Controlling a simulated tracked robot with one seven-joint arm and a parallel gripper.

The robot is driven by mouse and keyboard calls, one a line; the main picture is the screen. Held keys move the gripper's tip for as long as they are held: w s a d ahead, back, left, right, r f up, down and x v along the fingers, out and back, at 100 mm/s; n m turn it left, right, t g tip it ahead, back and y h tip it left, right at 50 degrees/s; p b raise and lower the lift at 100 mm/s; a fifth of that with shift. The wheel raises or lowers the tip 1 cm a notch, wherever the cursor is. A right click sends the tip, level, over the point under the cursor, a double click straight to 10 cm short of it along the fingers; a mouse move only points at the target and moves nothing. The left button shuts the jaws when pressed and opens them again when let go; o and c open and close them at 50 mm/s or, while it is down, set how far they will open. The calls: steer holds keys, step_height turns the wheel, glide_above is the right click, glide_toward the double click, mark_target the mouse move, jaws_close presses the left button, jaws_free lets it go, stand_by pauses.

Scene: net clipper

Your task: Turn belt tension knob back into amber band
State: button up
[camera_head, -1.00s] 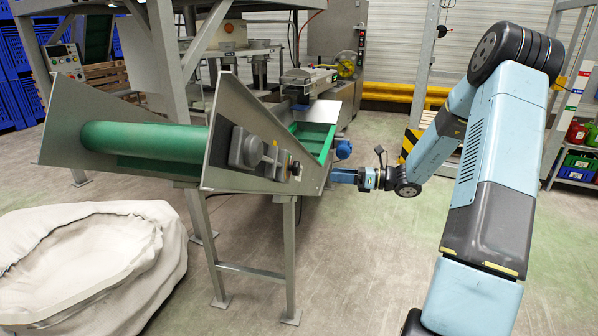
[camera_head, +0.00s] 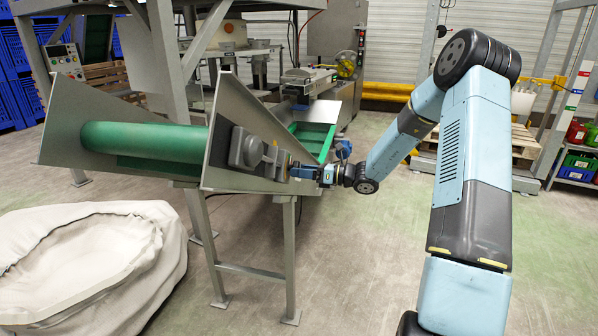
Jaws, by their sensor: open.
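The conveyor (camera_head: 150,141) with a green belt has a grey steel side plate facing right. A grey control box (camera_head: 243,149) with a lever sits on that plate. To the right of it, a small dark fitting with a yellowish patch (camera_head: 290,161) looks like the tension knob, but it is tiny and partly covered. The amber band and any pointer are too small to make out. My gripper (camera_head: 296,171) is open, with its fingertips pointing left at this fitting. I cannot tell whether they touch it or stand around it.
A steel leg (camera_head: 289,260) stands below the plate. A large off-white sack (camera_head: 85,265) is at front left. The floor under my arm is clear. A pallet (camera_head: 510,150) lies behind my arm.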

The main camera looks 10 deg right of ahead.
steer(key=shift+w+a, duration=0.25)
steer(key=shift+a, duration=0.3)
steer(key=shift+c, duration=0.3)
steer(key=c, duration=0.9)
